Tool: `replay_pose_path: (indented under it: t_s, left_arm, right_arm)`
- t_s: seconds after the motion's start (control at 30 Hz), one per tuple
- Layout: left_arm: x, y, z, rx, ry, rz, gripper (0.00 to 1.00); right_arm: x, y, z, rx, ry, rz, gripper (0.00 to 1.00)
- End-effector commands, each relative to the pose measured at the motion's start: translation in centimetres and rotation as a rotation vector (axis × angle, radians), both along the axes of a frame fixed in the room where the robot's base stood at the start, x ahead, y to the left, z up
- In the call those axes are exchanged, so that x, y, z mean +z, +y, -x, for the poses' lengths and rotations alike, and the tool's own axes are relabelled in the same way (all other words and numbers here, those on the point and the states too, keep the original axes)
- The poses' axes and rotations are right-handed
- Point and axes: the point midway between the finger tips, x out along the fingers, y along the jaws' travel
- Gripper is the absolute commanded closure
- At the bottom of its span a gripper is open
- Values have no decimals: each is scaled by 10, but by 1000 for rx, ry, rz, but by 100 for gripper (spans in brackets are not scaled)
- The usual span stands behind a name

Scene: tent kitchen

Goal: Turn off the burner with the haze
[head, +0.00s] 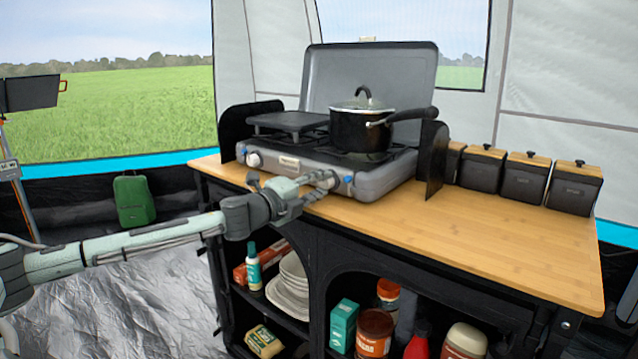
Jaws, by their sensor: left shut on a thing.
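A grey two-burner camping stove (285,165) with a raised lid (372,78) stands on the wooden counter. A black pot (360,130) with a glass lid sits over its right burner. A flat dark griddle plate (288,122) lies over the left burner. I cannot make out haze over either burner. The left knob (254,160) is uncovered on the stove's front. My left gripper (330,181) reaches the front from the left and is shut on the right knob (348,182), which its fingers partly hide. The knob's setting cannot be read. My right gripper is out of view.
Black side windshields (434,160) flank the stove. Several dark canisters (527,176) with wooden lids stand at the counter's back right. The bamboo counter (480,240) is clear at the front right. Shelves below hold plates (290,285), jars and boxes.

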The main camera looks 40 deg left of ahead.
Motion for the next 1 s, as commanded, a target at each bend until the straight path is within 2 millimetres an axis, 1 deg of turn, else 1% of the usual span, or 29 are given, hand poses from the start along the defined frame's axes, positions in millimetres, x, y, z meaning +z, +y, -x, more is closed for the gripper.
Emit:
replay_pose_path:
  t_s: [0.47,0.5,0.67,1.0]
  left_arm:
    - [0,0,0,0,-1,-18,100]
    - [0,0,0,0,-1,-18,71]
    - [0,0,0,0,-1,-17,51]
    - [-2,0,1,1,2,-16,51]
  right_arm:
    - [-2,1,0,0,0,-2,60]
    - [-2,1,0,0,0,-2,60]
    - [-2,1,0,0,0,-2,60]
    - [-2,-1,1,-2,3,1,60]
